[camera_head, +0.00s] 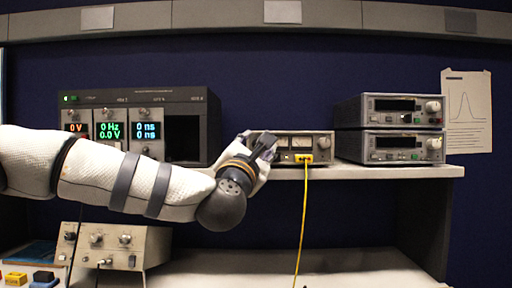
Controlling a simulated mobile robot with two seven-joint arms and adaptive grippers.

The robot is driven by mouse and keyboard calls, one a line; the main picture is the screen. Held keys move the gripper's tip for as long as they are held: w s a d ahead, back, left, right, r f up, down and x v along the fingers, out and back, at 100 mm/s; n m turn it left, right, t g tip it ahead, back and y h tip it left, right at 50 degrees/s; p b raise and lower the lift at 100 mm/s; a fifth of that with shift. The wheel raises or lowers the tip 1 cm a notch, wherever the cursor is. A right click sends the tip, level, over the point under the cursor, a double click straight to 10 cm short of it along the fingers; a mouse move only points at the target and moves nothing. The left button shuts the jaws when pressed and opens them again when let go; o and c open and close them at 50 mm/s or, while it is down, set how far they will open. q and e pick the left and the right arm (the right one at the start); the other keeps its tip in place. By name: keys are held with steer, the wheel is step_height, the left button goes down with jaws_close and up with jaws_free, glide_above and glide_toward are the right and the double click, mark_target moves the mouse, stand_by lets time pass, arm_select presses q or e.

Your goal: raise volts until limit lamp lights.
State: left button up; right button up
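A small beige instrument (322,143) with two lit meters stands on the shelf, and a yellow plug (304,158) sits on its front. My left gripper (262,143) is at the left part of this instrument's front and covers what is there. Its dark fingers are seen too small to tell whether they are open or shut on a knob. A limit lamp cannot be made out. My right gripper is not in view.
A dark rack unit (190,99) with lit red, green and blue displays stands left on the shelf (400,171). Two stacked grey units (389,129) stand right. A yellow cable (301,225) hangs down from the plug. A beige box with knobs (116,244) sits below.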

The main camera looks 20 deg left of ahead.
arm_select(q)
jaws_close()
steer(key=shift+m, duration=0.4)
steer(key=m+g+h, duration=0.1)
steer(key=m+h, duration=0.1)
steer(key=m, duration=0.2)
steer(key=shift+a+r+m, duration=0.1)
steer(key=shift+r+m, duration=0.05)
steer(key=shift+m, duration=0.15)
steer(key=shift+r+m+g+h, duration=0.1)
steer(key=shift+m+g+h, duration=0.25)
steer(key=shift+m, duration=0.85)
steer(key=shift+m+g+h, duration=0.15)
steer(key=shift+m+g, duration=0.3)
steer(key=shift+m, duration=0.75)
steer(key=shift+o, duration=0.2)
jaws_free()
